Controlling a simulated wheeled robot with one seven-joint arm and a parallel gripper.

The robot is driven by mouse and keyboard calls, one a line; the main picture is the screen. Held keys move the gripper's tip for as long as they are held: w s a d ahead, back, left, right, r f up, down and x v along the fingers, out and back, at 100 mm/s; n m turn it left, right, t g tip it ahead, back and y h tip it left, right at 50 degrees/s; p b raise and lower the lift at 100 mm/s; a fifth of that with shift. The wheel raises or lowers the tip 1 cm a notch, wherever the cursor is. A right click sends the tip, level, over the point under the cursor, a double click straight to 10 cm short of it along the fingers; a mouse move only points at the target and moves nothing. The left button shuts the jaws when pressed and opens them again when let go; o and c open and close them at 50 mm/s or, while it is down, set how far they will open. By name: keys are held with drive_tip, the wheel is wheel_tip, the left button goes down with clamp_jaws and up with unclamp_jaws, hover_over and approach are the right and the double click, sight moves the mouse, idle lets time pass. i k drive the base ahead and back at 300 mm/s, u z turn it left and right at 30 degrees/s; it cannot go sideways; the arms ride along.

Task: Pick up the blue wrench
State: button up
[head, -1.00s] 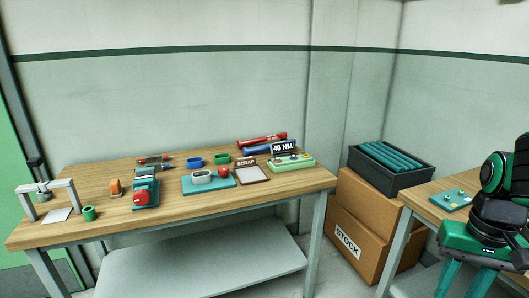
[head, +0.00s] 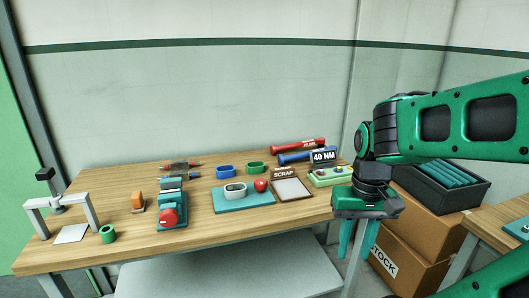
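The blue wrench (head: 293,158) lies at the back right of the wooden workbench (head: 110,182). Its right part is behind the 40 NM sign (head: 324,156). A red wrench (head: 298,145) lies just behind it, roughly parallel. My gripper (head: 354,248) points down at the bench's right front corner, in front and to the right of the blue wrench and well apart from it. Its two fingers are apart with nothing between them.
A green box with buttons (head: 328,177), a scrap tray (head: 308,194) and a red ball (head: 260,184) on a teal mat (head: 228,205) sit in front of the wrenches. Blue and green rings stand to the left. Boxes and a dark crate (head: 472,188) stand at right.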

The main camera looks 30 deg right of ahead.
sight(282, 160)
drive_tip(key=i, duration=1.15)
drive_tip(key=z, duration=0.3)
